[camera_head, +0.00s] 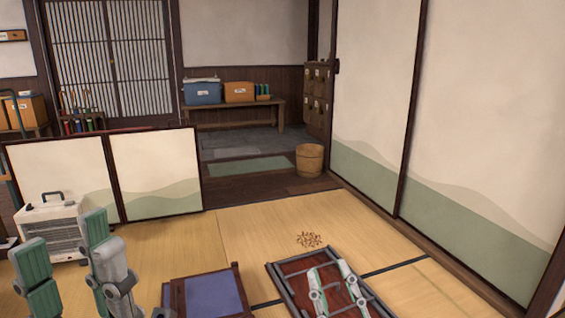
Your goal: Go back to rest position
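My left gripper (64,235) is at the lower left. Its two green-padded fingers point up and stand wide apart, with nothing seen between them. My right gripper (330,270) is at the lower middle right, in front of a dark red panel with a grey frame (290,262). Its two fingers stand apart, and I see nothing held between them. The lower parts of both grippers are cut off by the bottom edge of the picture.
Brown bits (309,239) lie scattered on the tatami (262,222). A blue-topped wooden piece (212,296) stands between my grippers. A white heater (50,228) and a low folding screen (155,172) are at left. A wooden bucket (310,160) stands behind. Sliding panels (470,110) close the right side.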

